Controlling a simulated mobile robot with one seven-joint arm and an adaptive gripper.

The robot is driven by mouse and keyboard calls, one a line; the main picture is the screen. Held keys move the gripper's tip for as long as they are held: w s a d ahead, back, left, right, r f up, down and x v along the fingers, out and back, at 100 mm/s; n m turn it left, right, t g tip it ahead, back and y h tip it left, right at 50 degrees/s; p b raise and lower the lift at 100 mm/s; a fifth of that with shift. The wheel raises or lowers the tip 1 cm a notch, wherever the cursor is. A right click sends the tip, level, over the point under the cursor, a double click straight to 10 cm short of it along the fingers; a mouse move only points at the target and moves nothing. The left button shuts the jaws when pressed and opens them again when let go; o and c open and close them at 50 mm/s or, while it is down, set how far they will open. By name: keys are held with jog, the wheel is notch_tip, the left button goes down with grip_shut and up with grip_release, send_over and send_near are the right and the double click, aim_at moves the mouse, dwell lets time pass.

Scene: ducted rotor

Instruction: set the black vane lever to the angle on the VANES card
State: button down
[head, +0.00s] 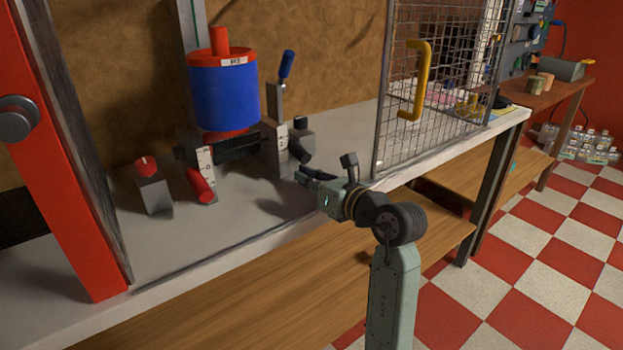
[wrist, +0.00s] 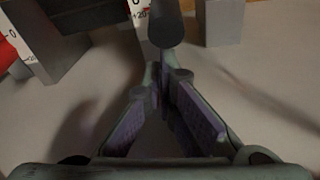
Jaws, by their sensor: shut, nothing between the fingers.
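The black vane lever (head: 298,151) sticks out from a white scale plate (head: 283,145) on a grey post, tilted down to the right. In the wrist view the black lever (wrist: 167,24) hangs just ahead of my fingertips, its round end facing me. My gripper (head: 303,176) is shut and empty, low over the bench in front of the lever. It also shows in the wrist view (wrist: 157,75), with a small gap to the lever apparent. I cannot make out a VANES card.
A red lever (head: 201,186) with its own scale stands left, beside a red-knobbed box (head: 150,187). A blue drum (head: 224,95) and blue-handled lever (head: 287,66) rise behind. A mesh door (head: 440,85) with a yellow handle (head: 416,82) stands right. The bench front is clear.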

jog(key=shift+r, duration=0.1)
jog(key=shift+s+d+r+p, duration=0.1)
jog(key=shift+r+p, duration=0.3)
jog(key=shift+p, duration=0.15)
jog(key=shift+s+d+r+p, duration=0.1)
jog(key=shift+r+p, duration=0.3)
jog(key=shift+p, duration=0.15)
jog(key=shift+f, duration=0.2)
